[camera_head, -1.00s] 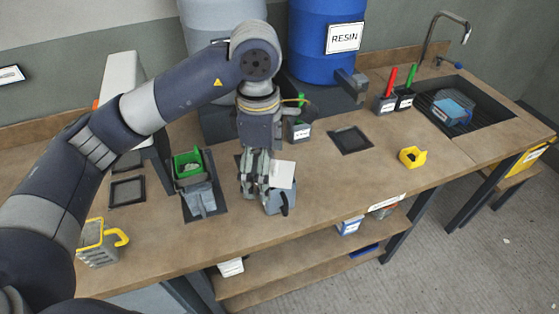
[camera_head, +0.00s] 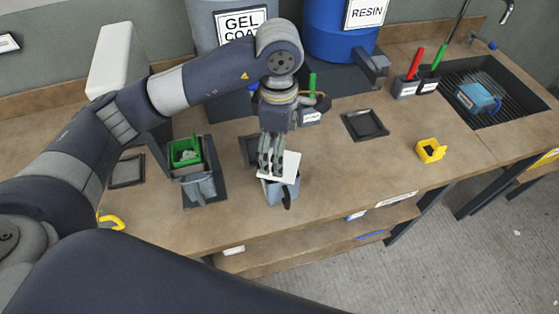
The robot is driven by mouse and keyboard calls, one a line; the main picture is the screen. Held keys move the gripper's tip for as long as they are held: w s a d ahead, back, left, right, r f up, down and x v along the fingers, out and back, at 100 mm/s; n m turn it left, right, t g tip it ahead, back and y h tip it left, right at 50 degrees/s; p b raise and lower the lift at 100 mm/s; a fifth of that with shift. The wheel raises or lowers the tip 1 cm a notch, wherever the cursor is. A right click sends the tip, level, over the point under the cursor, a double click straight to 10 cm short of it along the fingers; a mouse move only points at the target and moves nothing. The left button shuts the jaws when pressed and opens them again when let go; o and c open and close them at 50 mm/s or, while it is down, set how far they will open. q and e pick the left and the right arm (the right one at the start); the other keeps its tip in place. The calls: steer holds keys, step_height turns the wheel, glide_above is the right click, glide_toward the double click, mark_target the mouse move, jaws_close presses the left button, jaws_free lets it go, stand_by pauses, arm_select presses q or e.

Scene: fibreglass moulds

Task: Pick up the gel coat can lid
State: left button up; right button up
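A flat white square piece (camera_head: 291,167), which looks like the lid, sits at the top of a grey-blue can (camera_head: 285,191) with a dark handle at the front of the bench. I cannot tell whether the white piece rests on the can or is lifted slightly off it. My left gripper (camera_head: 270,171) points down, its fingers at the left part of the white piece and covering some of it. The fingertips overlap the piece, so I cannot tell whether they grip it. My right gripper is out of view.
A green container (camera_head: 186,152) and a grey one (camera_head: 199,187) stand on a dark tray to the left. A yellow container (camera_head: 431,150) stands to the right. The blue resin drum (camera_head: 342,40) is behind. The bench between the can and the yellow container is clear.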

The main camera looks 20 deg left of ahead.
mark_target(291, 160)
arm_select(q)
step_height(291, 160, down, 4)
steer(key=p, duration=0.2)
steer(key=shift+w+p, duration=0.15)
steer(key=shift+p, duration=0.15)
steer(key=shift+f, duration=0.35)
steer(key=shift+w+f, duration=0.1)
steer(key=shift+f, duration=0.05)
steer(key=c, duration=0.5)
steer(key=shift+s, duration=0.25)
steer(key=c, duration=1.2)
steer(key=shift+f, duration=0.1)
steer(key=shift+c, duration=0.3)
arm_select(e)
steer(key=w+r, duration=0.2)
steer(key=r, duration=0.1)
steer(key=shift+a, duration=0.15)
